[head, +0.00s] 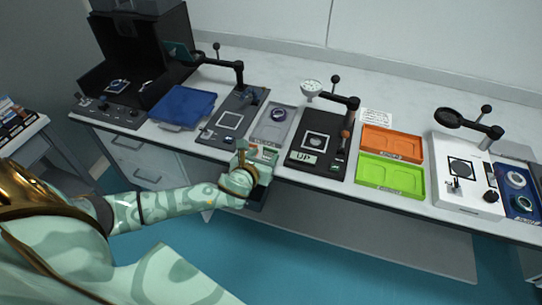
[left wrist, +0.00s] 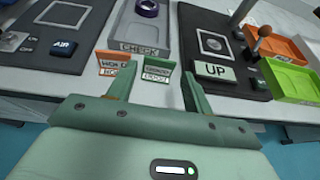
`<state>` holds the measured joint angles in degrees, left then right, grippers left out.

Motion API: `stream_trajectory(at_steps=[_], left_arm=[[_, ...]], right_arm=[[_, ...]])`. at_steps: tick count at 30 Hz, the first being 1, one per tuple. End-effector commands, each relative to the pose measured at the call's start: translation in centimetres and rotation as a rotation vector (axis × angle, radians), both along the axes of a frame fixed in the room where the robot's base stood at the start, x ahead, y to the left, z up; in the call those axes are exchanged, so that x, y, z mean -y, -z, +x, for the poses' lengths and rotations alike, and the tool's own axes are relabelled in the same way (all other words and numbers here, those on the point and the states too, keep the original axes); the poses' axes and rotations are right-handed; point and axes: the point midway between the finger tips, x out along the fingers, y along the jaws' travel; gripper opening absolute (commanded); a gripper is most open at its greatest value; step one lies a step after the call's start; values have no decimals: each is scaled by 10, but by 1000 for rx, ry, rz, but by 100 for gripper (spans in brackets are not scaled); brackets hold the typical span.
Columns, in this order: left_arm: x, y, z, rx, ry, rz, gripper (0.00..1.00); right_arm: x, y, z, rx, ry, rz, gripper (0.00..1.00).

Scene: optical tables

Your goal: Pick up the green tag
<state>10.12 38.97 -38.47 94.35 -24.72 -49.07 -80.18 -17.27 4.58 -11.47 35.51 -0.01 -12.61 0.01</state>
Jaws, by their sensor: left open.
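The green tag (left wrist: 157,73) is a small folded card with a white printed face, standing at the table's front edge in the left wrist view. My left gripper (left wrist: 158,80) is open, its two pale green fingers reaching to either side of the tag. I cannot tell whether either finger touches it. In the head view my left gripper (head: 252,160) is at the front edge of the table and largely hides the tags there. My right gripper is not in view.
An orange-and-white tag (left wrist: 113,66) stands just left of the left finger. Behind is a grey CHECK tray (left wrist: 143,35) with a purple ring. A black plate (left wrist: 215,45) with an UP sign lies close on the right. Green (head: 391,176) and orange (head: 392,143) trays are farther right.

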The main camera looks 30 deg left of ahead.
Motion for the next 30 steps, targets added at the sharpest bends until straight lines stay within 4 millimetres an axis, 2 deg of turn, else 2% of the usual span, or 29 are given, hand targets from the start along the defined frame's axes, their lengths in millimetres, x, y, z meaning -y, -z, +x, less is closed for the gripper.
stream_trajectory(at_steps=[4,9,15,16,18,19,30], left_arm=[[-3,12,25,0,-1,0,51],[-6,18,40,-2,0,0,51],[-7,16,41,-2,0,0,51],[-7,16,41,-2,0,0,48],[-7,16,41,-2,0,0,29],[-7,16,41,-2,0,0,23],[-7,15,40,-2,-1,0,23]], right_arm=[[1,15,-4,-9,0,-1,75],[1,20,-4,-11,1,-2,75],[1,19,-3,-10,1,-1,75],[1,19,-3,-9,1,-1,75],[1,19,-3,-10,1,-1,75],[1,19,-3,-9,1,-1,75],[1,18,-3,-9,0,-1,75]])
